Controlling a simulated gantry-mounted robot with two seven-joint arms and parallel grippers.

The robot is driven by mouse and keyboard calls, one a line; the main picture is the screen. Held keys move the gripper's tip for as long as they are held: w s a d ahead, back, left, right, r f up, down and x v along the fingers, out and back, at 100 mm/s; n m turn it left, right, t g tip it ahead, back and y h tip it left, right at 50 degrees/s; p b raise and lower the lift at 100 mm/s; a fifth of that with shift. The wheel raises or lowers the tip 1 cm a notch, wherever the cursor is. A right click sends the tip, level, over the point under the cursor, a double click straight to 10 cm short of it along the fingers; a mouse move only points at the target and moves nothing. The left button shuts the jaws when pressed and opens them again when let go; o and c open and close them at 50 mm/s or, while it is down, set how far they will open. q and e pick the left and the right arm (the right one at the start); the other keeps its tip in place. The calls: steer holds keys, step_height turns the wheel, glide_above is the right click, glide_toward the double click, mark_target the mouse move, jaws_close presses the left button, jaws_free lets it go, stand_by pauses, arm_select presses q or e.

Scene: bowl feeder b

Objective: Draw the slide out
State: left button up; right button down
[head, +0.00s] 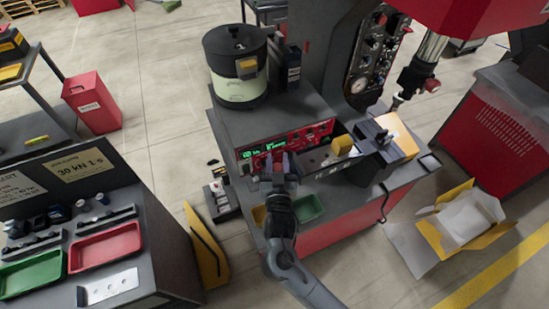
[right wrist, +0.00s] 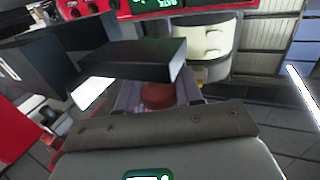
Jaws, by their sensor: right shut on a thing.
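My right gripper (head: 278,163) reaches up from the bottom of the head view to the front of the grey bench, just below the red control panel (head: 300,141). In the right wrist view the gripper (right wrist: 158,95) is shut on a reddish-brown knob (right wrist: 158,96). A dark rectangular block (right wrist: 135,60) lies just beyond the knob and hides what is behind it. I cannot clearly tell which part is the slide; its body is mostly hidden. My left gripper is not in view.
A lidded bowl feeder (head: 237,85) stands on the bench behind the panel. A yellow block (head: 342,145) is to the right. A green tray (head: 309,207) sits low beside my forearm. A side table with a red tray (head: 105,247) is at left; an open carton (head: 460,220) lies on the floor.

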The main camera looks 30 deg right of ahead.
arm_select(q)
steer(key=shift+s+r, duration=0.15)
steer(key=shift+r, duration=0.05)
arm_select(e)
steer(key=shift+w+a+r, duration=0.1)
steer(key=shift+a+r, duration=0.25)
steer(key=shift+r, duration=0.2)
steer(key=c, duration=1)
jaws_free()
steer(key=shift+a, duration=0.1)
steer(key=shift+c, duration=0.2)
steer(key=shift+o, duration=1.2)
steer(key=shift+f, duration=0.15)
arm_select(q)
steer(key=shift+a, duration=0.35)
arm_select(e)
steer(key=shift+f, duration=0.1)
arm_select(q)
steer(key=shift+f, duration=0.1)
arm_select(e)
steer(key=shift+s+a, duration=0.1)
steer(key=shift+s, duration=0.15)
arm_select(q)
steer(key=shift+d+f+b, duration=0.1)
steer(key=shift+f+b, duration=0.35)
steer(key=shift+b, duration=0.05)
arm_select(e)
steer(key=v, duration=1)
steer(key=shift+s, duration=0.1)
